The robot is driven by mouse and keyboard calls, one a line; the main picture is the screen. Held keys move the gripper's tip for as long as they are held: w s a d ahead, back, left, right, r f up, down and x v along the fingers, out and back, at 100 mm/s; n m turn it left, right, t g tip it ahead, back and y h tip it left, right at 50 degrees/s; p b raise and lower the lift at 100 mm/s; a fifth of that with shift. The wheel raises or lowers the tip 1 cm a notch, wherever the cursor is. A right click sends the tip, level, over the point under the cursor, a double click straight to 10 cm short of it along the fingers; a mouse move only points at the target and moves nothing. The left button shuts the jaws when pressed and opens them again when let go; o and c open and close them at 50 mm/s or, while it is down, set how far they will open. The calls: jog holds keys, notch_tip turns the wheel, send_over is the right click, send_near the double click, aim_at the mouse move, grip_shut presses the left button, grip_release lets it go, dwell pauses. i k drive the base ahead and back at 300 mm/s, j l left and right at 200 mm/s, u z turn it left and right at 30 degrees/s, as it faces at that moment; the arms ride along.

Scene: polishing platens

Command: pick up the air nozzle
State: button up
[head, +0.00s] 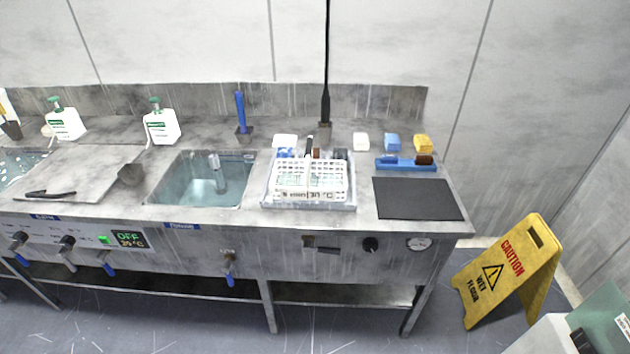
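A slim black nozzle-like tool (326,108) stands upright at the back of the steel bench, in the head view. I take it to be the air nozzle. A thin black line rises from its top out of the picture. Its lower end meets a small grey holder (324,130) behind the white rack. The tip is too small to make out. My gripper is not in view.
A white basket (313,192) stands right in front of the tool. Left are a water-filled sink (222,187) and a blue upright item (240,108); right are small blocks, a blue tray (390,163) and a black mat (416,207). A yellow caution sign (507,268) stands on the floor.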

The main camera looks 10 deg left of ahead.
aim_at(326, 100)
jog(key=i+j+u, duration=0.35)
jog(key=i+j, duration=0.85)
